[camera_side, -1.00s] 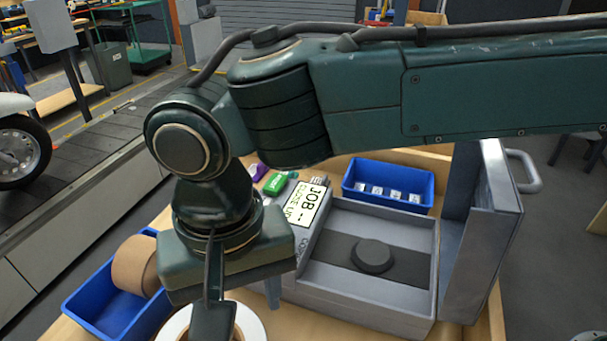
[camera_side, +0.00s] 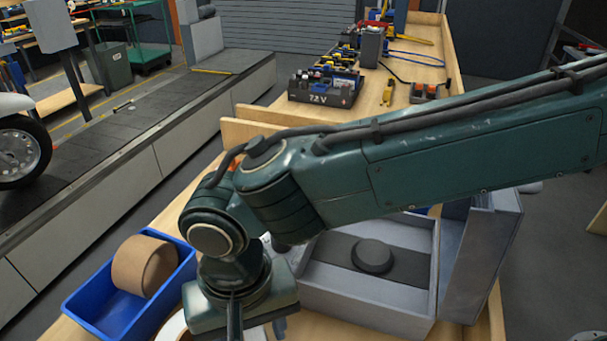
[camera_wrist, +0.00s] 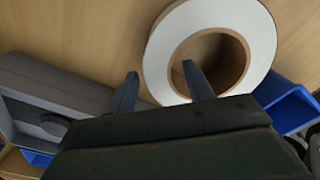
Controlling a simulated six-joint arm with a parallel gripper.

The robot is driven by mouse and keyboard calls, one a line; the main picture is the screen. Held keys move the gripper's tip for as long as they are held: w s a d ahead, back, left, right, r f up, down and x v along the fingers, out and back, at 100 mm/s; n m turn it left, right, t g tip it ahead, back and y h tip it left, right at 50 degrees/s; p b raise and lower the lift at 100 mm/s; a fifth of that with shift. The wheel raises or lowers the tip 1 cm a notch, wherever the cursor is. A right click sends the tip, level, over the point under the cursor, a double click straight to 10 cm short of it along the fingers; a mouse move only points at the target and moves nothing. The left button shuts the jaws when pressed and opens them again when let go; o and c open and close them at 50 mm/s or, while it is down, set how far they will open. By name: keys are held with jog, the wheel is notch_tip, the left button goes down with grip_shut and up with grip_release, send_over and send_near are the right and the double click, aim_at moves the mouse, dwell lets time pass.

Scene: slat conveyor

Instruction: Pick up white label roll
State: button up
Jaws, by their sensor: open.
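The white label roll (camera_wrist: 258,38) is a thick white ring with a brown core, on the wooden bench top in the wrist view. In the side view only a sliver of the white label roll (camera_side: 171,328) shows at the bottom edge, left of my gripper, which hides most of it. My gripper (camera_wrist: 160,72) is open. In the wrist view one finger overlaps the roll's core opening and the other lies just outside its left rim. I cannot tell whether the finger is inside the core or above it, or whether either finger touches the roll.
A blue bin (camera_side: 88,309) holding a brown roll (camera_side: 143,266) stands left of my gripper. A grey tray-like box (camera_side: 330,289) with a dark round disc (camera_side: 372,256) stands close on the right. A dark 7.2V box (camera_side: 325,93) sits at the back.

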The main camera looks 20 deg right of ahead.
jog(key=shift+f, duration=0.95)
jog(key=shift+r, duration=0.1)
grip_shut()
